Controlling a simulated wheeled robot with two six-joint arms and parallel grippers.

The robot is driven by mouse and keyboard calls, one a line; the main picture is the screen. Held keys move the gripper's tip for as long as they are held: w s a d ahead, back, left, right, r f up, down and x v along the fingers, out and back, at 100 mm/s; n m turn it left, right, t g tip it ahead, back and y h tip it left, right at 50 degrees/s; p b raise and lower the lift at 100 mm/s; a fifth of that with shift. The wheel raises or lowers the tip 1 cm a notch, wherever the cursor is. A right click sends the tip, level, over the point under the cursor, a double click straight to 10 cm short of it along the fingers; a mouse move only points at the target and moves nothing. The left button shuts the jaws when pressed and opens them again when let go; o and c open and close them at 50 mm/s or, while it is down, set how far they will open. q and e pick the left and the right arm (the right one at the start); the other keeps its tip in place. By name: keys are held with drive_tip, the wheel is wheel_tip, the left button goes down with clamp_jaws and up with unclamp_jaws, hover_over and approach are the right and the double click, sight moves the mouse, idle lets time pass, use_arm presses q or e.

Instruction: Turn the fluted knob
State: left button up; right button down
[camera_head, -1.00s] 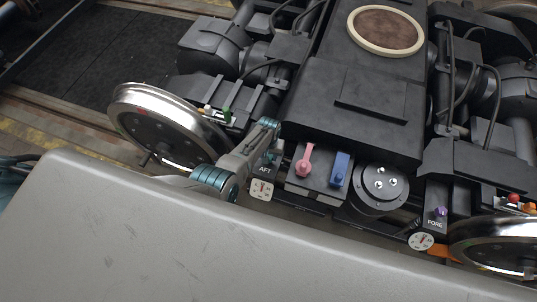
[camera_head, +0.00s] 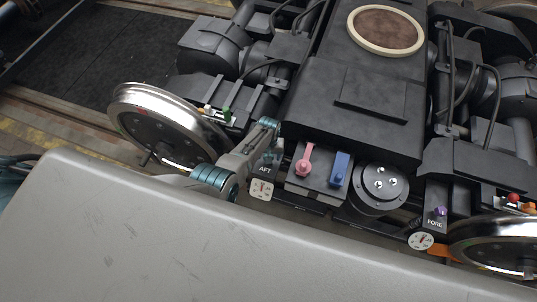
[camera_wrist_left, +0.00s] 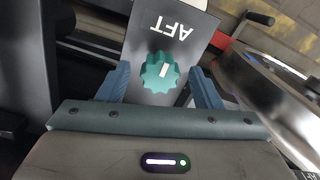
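The fluted knob (camera_wrist_left: 160,72) is teal with a scalloped rim and a short white mark. It sits on a dark panel (camera_wrist_left: 190,30) lettered AFT, which reads upside down in the left wrist view. My left gripper (camera_wrist_left: 160,86) is open, with one blue finger on each side of the knob and visible gaps between. I cannot tell how far the fingertips are above the panel. In the head view my left gripper (camera_head: 270,140) reaches over the AFT panel (camera_head: 264,169), and the knob is mostly hidden there. My right gripper is not in view.
A pink lever (camera_head: 304,162) and a blue lever (camera_head: 339,170) stand right of the AFT panel. A white dial (camera_head: 262,189) sits below it. A purple knob (camera_head: 440,211) is on the FORE panel. A steel wheel (camera_head: 165,128) is close on the left.

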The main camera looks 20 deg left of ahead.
use_arm(q)
drive_tip(key=shift+r+p, duration=0.3)
drive_tip(key=shift+r, duration=0.3)
wheel_tip(320, 180, up, 10)
drive_tip(key=p, duration=0.1)
drive_tip(key=shift+f, duration=0.2)
drive_tip(key=shift+f, duration=0.1)
drive_tip(key=s+a+f+m, duration=0.1)
drive_tip(key=s+a+f, duration=0.2)
drive_tip(key=s+f, duration=0.7)
drive_tip(key=s+a+f, duration=0.3)
drive_tip(key=s+f, duration=0.7)
drive_tip(key=s+a+f, duration=0.3)
drive_tip(key=s, duration=0.6)
drive_tip(key=s+a+f+m+b, duration=0.1)
drive_tip(key=s+a+f, duration=0.1)
drive_tip(key=s, duration=0.8)
drive_tip(key=s+a+f+m+t, duration=0.1)
drive_tip(key=s+a+f, duration=0.2)
drive_tip(key=s, duration=0.7)
wheel_tip(320, 180, down, 2)
drive_tip(key=shift+a+f+y, duration=0.1)
drive_tip(key=shift+a+y, duration=0.2)
drive_tip(key=shift+y, duration=0.1)
